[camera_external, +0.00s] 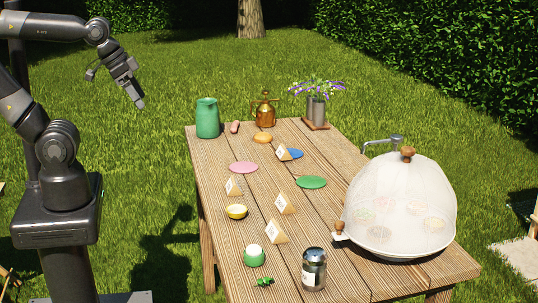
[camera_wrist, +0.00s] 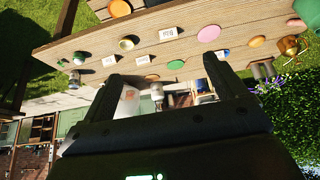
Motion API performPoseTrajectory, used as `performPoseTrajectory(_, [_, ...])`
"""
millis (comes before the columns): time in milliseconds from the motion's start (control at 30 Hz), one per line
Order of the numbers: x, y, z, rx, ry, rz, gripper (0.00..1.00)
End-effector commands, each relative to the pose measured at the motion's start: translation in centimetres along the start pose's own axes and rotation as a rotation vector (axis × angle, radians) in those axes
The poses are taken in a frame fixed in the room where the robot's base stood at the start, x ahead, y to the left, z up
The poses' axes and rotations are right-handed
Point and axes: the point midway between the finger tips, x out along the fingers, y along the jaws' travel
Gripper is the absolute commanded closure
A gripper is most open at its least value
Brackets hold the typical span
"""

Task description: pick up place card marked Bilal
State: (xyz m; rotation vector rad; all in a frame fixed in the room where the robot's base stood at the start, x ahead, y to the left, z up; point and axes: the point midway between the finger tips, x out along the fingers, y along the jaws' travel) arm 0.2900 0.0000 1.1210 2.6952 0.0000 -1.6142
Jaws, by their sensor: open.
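Several tent-shaped place cards with white faces stand on the wooden table: a far card (camera_external: 282,153), a left card (camera_external: 233,186), a middle card (camera_external: 284,204) and a near card (camera_external: 275,232). Their lettering is too small to read, so I cannot tell which is marked Bilal. White-faced cards also show in the tilted wrist view, one of them near the top middle (camera_wrist: 168,33). My gripper (camera_external: 138,102) is open and empty, raised over the grass left of the table and well apart from the cards. Its two spread fingers show in the wrist view (camera_wrist: 168,84).
The table (camera_external: 218,157) also holds a green pitcher (camera_external: 207,118), copper can (camera_external: 265,110), flower pot (camera_external: 316,110), coloured discs, a yellow bowl (camera_external: 236,212), green cup (camera_external: 254,256), dark-lidded jar (camera_external: 314,269) and large mesh dome (camera_external: 400,205). Bare planks lie between the cards.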

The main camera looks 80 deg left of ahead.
Motion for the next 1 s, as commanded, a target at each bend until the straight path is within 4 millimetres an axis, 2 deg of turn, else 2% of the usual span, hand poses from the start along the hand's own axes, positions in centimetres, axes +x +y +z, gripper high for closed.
performPoseTrajectory(167, [0.4,0.0,-1.0,0.002,-0.025,-0.001,0.11])
performPoseTrajectory(467, [3.9,-0.1,-6.4,0.011,-0.168,-0.002,0.11])
performPoseTrajectory(767, [9.9,-0.3,-11.4,0.022,-0.32,-0.002,0.11])
performPoseTrajectory(1000, [16.3,-0.5,-14.3,0.032,-0.442,0.001,0.11])
